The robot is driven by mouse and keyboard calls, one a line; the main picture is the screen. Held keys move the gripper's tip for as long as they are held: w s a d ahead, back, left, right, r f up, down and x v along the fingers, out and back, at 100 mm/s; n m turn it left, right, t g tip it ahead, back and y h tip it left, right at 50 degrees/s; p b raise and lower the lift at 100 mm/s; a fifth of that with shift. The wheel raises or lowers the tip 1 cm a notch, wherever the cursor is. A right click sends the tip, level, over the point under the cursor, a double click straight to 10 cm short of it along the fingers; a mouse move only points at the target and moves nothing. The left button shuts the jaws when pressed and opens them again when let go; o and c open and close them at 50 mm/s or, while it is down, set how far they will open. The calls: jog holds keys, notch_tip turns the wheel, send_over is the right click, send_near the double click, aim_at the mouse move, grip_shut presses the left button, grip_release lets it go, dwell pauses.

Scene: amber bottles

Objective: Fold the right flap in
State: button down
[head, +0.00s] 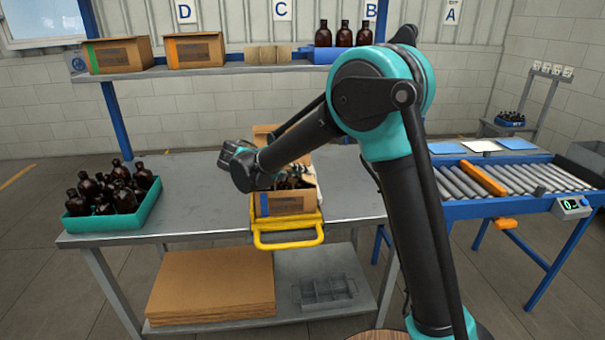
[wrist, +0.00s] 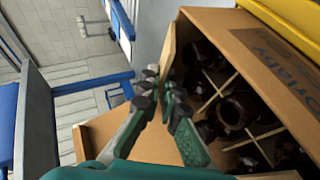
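An open cardboard box (head: 290,204) stands on the table in a yellow holder (head: 288,239). In the wrist view the box (wrist: 268,62) holds dark amber bottles (wrist: 238,108) between cardboard dividers. Its right flap (wrist: 168,48) stands up at the box's side edge, at the top middle of the wrist view. My gripper (wrist: 162,84) is at this flap, its fingertips close together on either side of the flap's edge. The rear flap (wrist: 98,132) sticks outward behind the fingers. In the head view my arm hides part of the box and most of the gripper.
A green tray of amber bottles (head: 107,220) stands at the table's left end. A shelf (head: 225,69) with boxes and bottles runs behind. A roller conveyor (head: 505,180) is at the right.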

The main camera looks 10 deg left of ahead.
jog(key=c, duration=1.7)
grip_release()
jog(key=shift+c, duration=0.2)
